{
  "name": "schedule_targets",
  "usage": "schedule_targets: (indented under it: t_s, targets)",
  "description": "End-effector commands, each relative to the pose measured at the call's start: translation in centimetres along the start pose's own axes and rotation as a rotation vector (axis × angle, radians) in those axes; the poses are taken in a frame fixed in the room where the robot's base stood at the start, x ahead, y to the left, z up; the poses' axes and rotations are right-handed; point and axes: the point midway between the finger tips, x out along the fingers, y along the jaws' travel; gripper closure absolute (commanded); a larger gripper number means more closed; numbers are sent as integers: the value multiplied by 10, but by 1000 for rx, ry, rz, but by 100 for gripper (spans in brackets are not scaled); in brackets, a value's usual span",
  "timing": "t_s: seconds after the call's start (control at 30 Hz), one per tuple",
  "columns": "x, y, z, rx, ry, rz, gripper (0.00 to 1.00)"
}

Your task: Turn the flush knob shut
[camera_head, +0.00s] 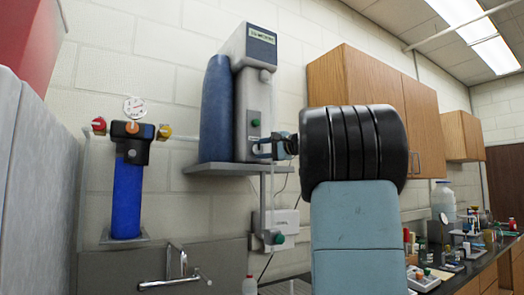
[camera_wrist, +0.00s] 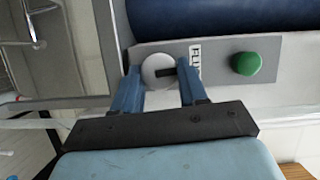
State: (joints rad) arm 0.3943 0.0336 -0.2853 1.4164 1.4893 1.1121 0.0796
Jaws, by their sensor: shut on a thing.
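The flush knob (camera_wrist: 152,64) is a round white knob with a dark bar on its face, set in the grey panel of the water unit (camera_head: 249,90). In the wrist view the bar points right, toward a partly covered label (camera_wrist: 195,58) beginning "FLU". My gripper (camera_wrist: 159,70) is shut on the knob, with one blue finger at each side of it. In the head view my gripper (camera_head: 264,147) is against the front of the unit, and the fingers hide the knob there.
A green knob (camera_wrist: 247,63) sits on the same panel, above my gripper in the head view (camera_head: 254,123). The unit stands on a wall shelf (camera_head: 213,170) beside a blue filter (camera_head: 127,200). A faucet (camera_head: 175,272) is below. Wooden cabinets (camera_head: 355,78) hang to the right.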

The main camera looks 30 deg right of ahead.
Motion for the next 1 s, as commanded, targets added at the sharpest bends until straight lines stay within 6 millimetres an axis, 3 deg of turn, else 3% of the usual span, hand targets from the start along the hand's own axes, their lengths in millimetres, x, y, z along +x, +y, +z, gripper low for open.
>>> schedule_targets:
  t_s: [0.73, 0.77, 1.0]
  targets:
    - [0, 7, -3, 89, 4, -25, 88]
    - [0, 7, -3, 89, 4, -25, 57]
    - [0, 5, -1, 86, 2, -29, 34]
